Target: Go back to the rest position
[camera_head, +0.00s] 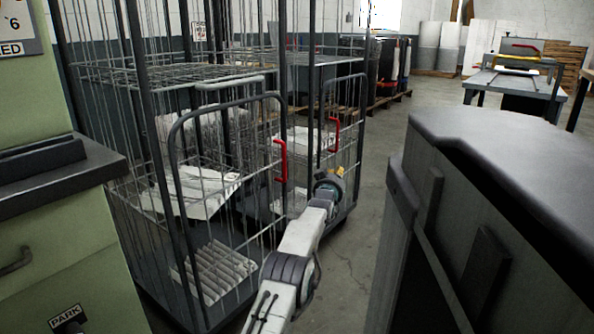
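My arm reaches up from the bottom middle of the head view, stretched forward beside the wire cage trolleys. My gripper (330,183) is at its far end, small and dark, in front of the right part of the trolleys. Its fingers are too small to tell whether they are open or shut, or whether anything is in them. The near wire cage trolley (225,110) holds a white pleated filter (215,272) on its floor and white sheets or packages (193,190) on a shelf above. Red handles (281,160) hang on the trolley gates.
A green cabinet (60,230) with a dark top stands close at left. A large grey bin or cabinet (500,200) fills the right foreground. A strip of bare floor (365,235) lies between it and the trolleys. A workbench (515,80) stands at the back right.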

